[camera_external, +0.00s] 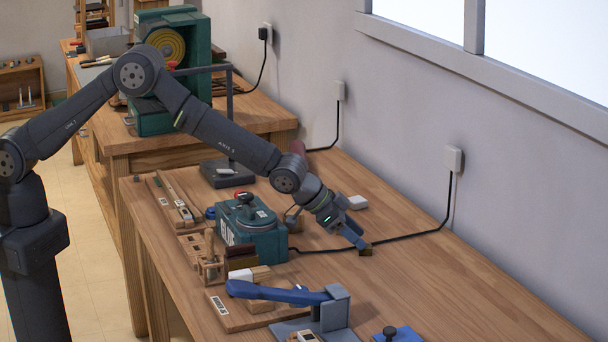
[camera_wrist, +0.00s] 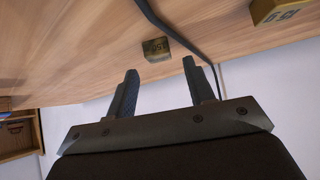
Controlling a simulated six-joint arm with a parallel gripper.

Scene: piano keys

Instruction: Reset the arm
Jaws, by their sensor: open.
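My gripper (camera_external: 356,240) hangs low over the wooden bench, right of the green machine, with the arm stretched out from the left. In the wrist view my gripper (camera_wrist: 160,68) has its two dark blue fingers apart, with nothing between them. A small brass-coloured block (camera_wrist: 156,49) lies on the bench just beyond the fingertips. In the external view a brass-coloured block (camera_external: 366,250) shows right at the fingertips; whether they touch it cannot be told.
A green machine (camera_external: 252,232) stands left of my gripper. A blue lever tool (camera_external: 280,293) is in front. A black cable (camera_external: 410,237) crosses the bench, and another brass-coloured block (camera_wrist: 274,11) lies near it. The bench's right side (camera_external: 470,295) is clear.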

